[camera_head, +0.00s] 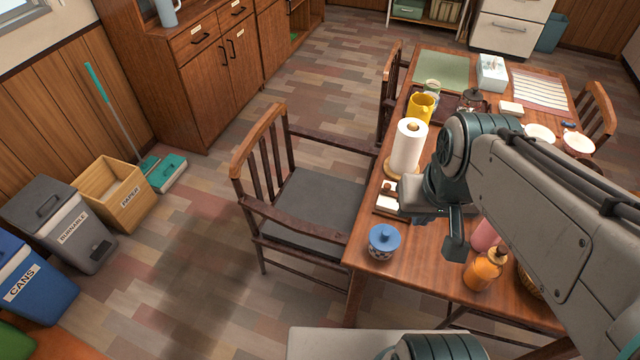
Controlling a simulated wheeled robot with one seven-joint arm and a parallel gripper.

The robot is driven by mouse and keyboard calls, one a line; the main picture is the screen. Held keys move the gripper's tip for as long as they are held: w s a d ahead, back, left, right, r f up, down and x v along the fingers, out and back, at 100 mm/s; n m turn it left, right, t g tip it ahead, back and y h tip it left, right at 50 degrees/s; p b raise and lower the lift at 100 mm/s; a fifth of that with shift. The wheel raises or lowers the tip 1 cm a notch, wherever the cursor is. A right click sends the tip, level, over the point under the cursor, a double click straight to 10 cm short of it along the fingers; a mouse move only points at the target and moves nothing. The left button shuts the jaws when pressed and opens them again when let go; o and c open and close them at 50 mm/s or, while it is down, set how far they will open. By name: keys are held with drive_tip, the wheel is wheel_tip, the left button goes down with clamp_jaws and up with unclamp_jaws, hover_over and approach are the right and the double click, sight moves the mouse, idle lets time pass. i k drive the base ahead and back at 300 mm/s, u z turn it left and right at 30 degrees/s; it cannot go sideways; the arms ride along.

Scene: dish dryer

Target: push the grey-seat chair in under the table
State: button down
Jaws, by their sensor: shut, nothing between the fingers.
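The grey-seat chair (318,205) is a dark wooden armchair at the table's left side. Its slatted back (262,150) with a lighter top rail faces left, away from the table. The right end of its seat and its armrests reach the table's left edge, and most of the seat stands out in the open. The wooden table (404,262) fills the right half of the view. My gripper (418,216) is over the table, right of the chair and apart from its back. It is shut and empty, partly hidden by my wrist.
On the table are a paper towel roll (408,146), a yellow pitcher (420,107), a blue-lidded jar (383,241) and an orange bottle (485,269). Bins, including a wooden one (112,193), line the left wall. The floor left of the chair (195,235) is clear.

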sight(312, 216)
drive_tip(key=u, duration=2)
drive_tip(key=i, duration=3.2)
drive_tip(key=z, duration=3.25)
